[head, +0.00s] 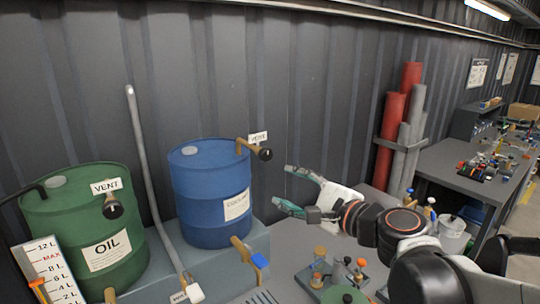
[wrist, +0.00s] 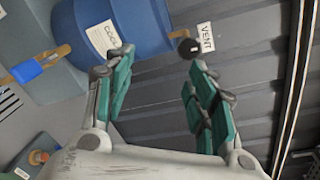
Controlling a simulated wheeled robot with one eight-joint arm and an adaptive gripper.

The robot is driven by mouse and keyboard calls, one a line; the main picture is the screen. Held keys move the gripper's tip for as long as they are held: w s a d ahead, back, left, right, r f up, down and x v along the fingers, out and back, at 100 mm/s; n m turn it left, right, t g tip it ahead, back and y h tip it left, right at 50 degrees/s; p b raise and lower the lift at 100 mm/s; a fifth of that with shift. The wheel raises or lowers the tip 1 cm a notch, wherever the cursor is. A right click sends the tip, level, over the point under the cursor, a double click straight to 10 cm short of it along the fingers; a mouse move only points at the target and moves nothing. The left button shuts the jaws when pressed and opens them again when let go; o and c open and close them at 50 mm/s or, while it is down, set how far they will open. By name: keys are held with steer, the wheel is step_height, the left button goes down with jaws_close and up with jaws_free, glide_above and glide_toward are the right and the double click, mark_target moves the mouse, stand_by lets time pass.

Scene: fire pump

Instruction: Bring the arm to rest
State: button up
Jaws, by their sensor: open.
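My gripper (head: 289,190) is open and empty, held in the air to the right of the blue drum. In the wrist view its two green-padded fingers (wrist: 158,82) stand wide apart with nothing between them. My arm stretches from the lower right of the head view, bent, with the gripper pointing left. The blue drum (head: 205,190) stands on a grey ledge, with a brass vent lever and black knob (head: 264,154) at its upper right. In the wrist view the blue drum (wrist: 85,25) lies beyond the fingertips, and the black vent knob (wrist: 187,47) shows near the right finger.
A green oil drum (head: 90,235) stands at left with a level scale (head: 52,272). A bench with small fittings (head: 318,275) lies below my gripper. Red and grey pipes (head: 392,135) stand in a rack behind my arm. A cluttered workbench (head: 475,180) is at right.

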steer(key=s+d+f+n+g+h+b, duration=0.2)
steer(key=s+d+f+n+h+b, duration=0.1)
steer(key=f, duration=0.5)
steer(key=s+d+f+n+g+h+b, duration=0.2)
steer(key=s+d+f+n+h+b, duration=0.1)
steer(key=s+d+f+n, duration=0.3)
steer(key=s+d+f+n+g+h+b, duration=0.2)
steer(key=s+d+f+n+h+b, duration=0.1)
steer(key=s+f+n, duration=0.5)
step_height(320, 180, down, 4)
steer(key=shift+s+d+g+h+b, duration=0.35)
steer(key=shift+s+d+b, duration=0.4)
steer(key=shift+s+b, duration=0.3)
